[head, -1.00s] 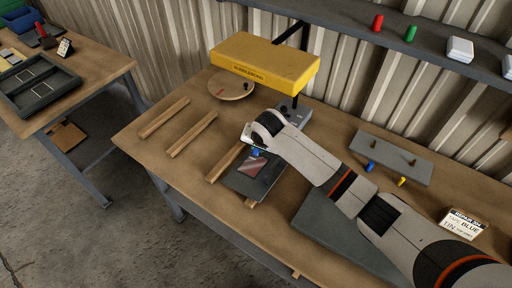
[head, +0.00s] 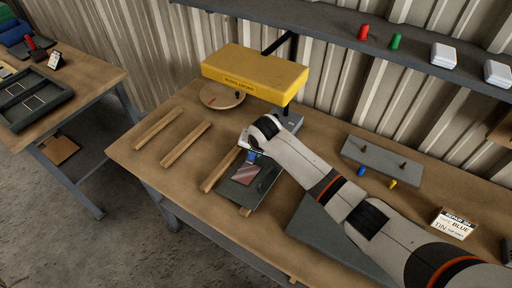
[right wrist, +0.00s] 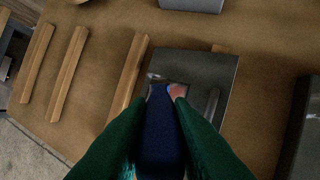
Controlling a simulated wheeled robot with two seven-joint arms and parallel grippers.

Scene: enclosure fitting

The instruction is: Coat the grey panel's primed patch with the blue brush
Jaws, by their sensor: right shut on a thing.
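The grey panel (head: 240,192) lies on wooden strips on the bench, a dark flat plate. Its pinkish, glossy patch (head: 246,174) faces up, and part of it shows in the right wrist view (right wrist: 178,90). My right gripper (head: 252,151) is shut on the blue brush (right wrist: 161,130) over the panel's far part. Its green fingers close on both sides of the brush handle. The brush tip is at the patch; I cannot tell whether it touches. The hand and brush hide part of the patch. My left gripper is not in view.
A yellow hood (head: 255,73) on a post overhangs the bench behind the panel, near a round wooden disc (head: 222,96). Two loose wooden strips (head: 186,144) lie to the left. A grey pegged block (head: 381,158), small blue and yellow plugs and a lettered card (head: 453,223) are at right.

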